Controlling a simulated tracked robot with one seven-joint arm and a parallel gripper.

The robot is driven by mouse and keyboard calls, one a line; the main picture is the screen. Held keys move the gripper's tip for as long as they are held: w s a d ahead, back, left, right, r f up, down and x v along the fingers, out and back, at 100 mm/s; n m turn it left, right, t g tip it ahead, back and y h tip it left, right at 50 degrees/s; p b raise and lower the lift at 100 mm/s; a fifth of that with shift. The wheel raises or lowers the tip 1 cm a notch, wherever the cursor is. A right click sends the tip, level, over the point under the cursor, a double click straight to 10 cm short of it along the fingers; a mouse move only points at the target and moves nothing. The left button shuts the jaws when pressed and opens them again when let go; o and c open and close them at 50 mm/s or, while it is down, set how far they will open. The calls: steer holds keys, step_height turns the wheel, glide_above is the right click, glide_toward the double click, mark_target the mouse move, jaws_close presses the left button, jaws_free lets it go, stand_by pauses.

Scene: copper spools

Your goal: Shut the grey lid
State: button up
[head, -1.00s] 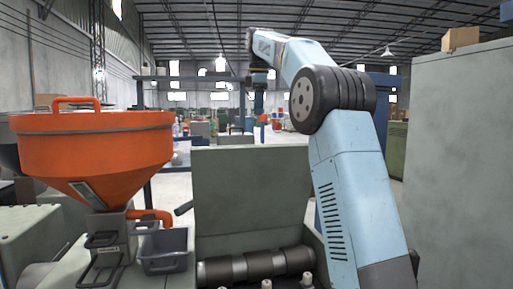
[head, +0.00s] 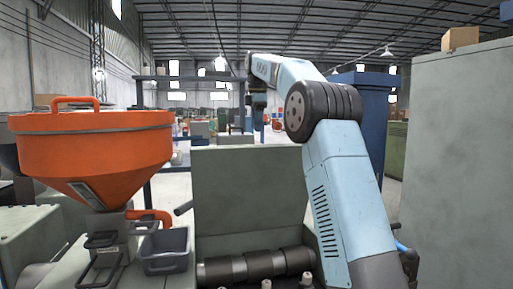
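The grey lid (head: 248,190) stands upright and open behind a grey machine body. Below its front face, dark cylindrical rollers (head: 255,265) lie in the open machine. My blue arm rises from the lower right and bends over to the left at the top. My gripper (head: 257,101) hangs at the arm's far end, small and dark, above the lid's top edge in the picture. It looks apart from the lid. Its fingers are too small and dark to tell whether they are open or shut.
An orange hopper (head: 92,145) stands at the left, with a grey bin (head: 165,250) beside its base. A tall grey cabinet (head: 460,170) fills the right side, with a cardboard box (head: 460,38) on top. A blue column (head: 362,110) stands behind my arm.

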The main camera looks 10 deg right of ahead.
steer(key=f, duration=0.6)
steer(key=w+f, duration=0.1)
steer(key=f, duration=0.1)
steer(key=shift+f, duration=0.4)
jaws_close()
stand_by(0.3)
